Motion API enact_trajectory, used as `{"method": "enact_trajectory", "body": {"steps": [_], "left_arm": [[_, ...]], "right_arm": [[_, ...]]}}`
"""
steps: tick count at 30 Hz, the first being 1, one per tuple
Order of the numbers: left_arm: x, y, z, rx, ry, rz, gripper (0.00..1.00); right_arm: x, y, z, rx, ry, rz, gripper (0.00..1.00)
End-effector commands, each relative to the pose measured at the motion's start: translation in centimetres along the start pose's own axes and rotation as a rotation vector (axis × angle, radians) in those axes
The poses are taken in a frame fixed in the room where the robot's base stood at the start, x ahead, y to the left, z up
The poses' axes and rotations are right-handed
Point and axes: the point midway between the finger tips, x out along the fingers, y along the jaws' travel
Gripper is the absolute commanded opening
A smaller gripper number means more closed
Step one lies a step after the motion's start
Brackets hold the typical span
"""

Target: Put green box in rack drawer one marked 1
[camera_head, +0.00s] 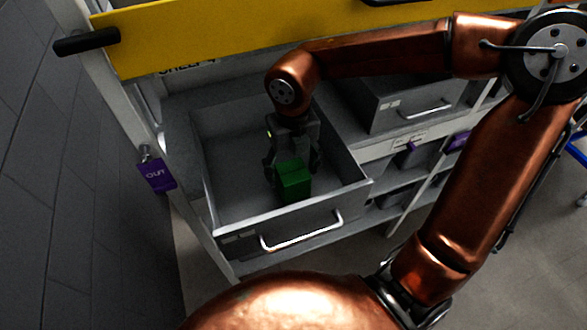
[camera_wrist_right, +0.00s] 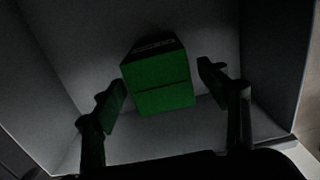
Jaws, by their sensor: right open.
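The green box (camera_head: 293,183) is inside the open grey rack drawer (camera_head: 224,219), near the drawer's front wall. No drawer number can be read. My right gripper (camera_head: 292,165) reaches down into the drawer, just above and behind the box. In the right wrist view, the box (camera_wrist_right: 160,82) lies between and beyond the fingertips (camera_wrist_right: 163,84), with gaps on both sides. The right gripper is open and not closed on the box. The wrist view shows the box against the drawer's grey floor. My left gripper is not in view.
A second grey drawer (camera_head: 408,107) sits to the right in the rack. A grey wall (camera_head: 50,190) stands left.

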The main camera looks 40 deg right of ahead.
Motion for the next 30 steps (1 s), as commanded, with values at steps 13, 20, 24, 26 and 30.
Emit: {"method": "enact_trajectory", "body": {"steps": [13, 20, 24, 26, 30], "left_arm": [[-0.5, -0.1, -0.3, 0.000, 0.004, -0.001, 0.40], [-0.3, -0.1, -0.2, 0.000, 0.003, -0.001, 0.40], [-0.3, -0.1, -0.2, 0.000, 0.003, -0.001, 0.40], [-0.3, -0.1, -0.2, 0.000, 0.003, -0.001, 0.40], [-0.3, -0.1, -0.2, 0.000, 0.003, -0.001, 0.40]], "right_arm": [[-6.0, 0.0, 0.1, 0.000, -0.004, 0.001, 0.68], [-8.3, 0.0, 0.1, 0.001, 0.000, -0.001, 0.68], [-8.6, 0.0, 0.0, 0.000, 0.000, -0.001, 0.68], [-8.6, 0.0, 0.0, 0.000, 0.000, -0.001, 0.68], [-8.6, 0.0, 0.0, 0.000, 0.000, 0.000, 0.68]]}}
